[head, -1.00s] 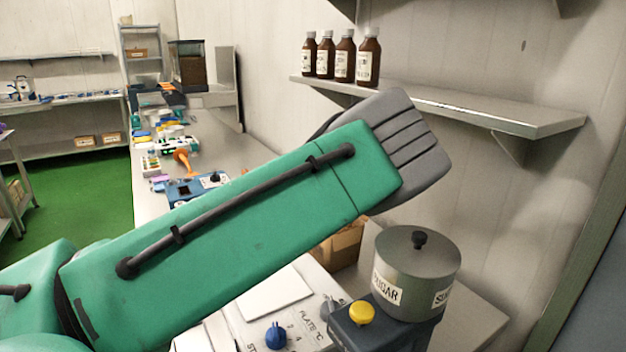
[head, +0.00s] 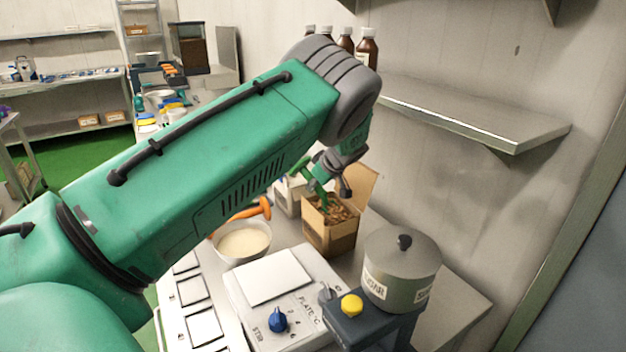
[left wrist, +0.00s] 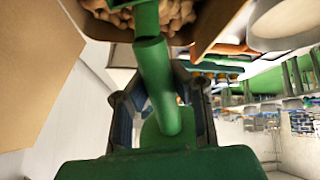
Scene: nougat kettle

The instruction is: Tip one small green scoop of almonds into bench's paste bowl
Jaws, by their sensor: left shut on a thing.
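My left gripper (head: 328,178) reaches down over an open cardboard box (head: 327,238) of almonds (head: 336,210) on the bench. It is shut on a green scoop (head: 317,172). In the left wrist view the scoop's green handle (left wrist: 156,78) runs between the fingers towards the almonds (left wrist: 177,12); its far end is cut off at the top edge, so what it holds cannot be told. The paste bowl (head: 243,241), pale with cream paste inside, stands on the bench left of the box. My right gripper is not in view.
A hot plate (head: 268,278) with a blue knob stands in front of the bowl. A lidded sugar pot (head: 402,268) on a dark stand is right of the box. A white carton (head: 287,197) stands behind the box. A wall shelf (head: 470,112) holds brown bottles.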

